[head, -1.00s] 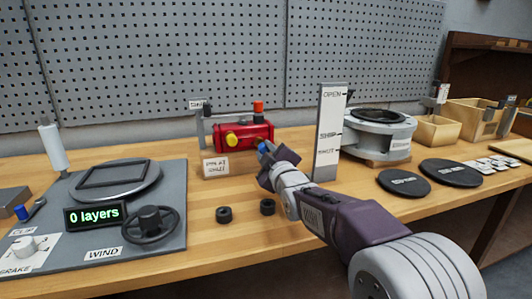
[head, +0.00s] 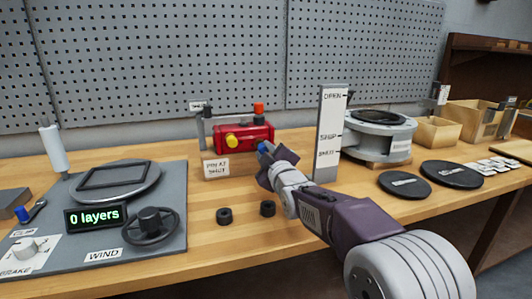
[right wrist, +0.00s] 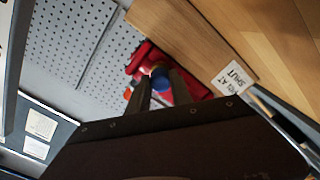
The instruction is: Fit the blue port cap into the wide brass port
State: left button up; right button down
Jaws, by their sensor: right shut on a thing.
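The red valve actuator (head: 245,133) stands on a wooden block on the bench, with an orange knob on top. A wide brass port (head: 232,140) shows as a yellow round on its front face, and a smaller yellow spot shows to its right. My right gripper (head: 266,153) is shut on the blue port cap (head: 262,147), just in front of the actuator's right end. In the right wrist view the cap (right wrist: 160,78) sits between the fingertips, with the red body (right wrist: 147,60) behind it. The cap looks apart from the port. My left gripper is not in view.
A tall OPEN/SHUT scale plate (head: 330,135) rises right of my gripper. Two black rings (head: 224,215) lie on the bench in front. A winding station (head: 110,215) is left; a grey flanged housing (head: 380,138) is right.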

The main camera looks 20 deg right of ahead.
jog(key=shift+w, duration=0.65)
jog(key=c, duration=1.1)
grip_release()
jog(key=shift+o, duration=0.2)
jog(key=s, duration=0.9)
jog(key=shift+d+p, duration=0.15)
jog(key=shift+p, duration=0.3)
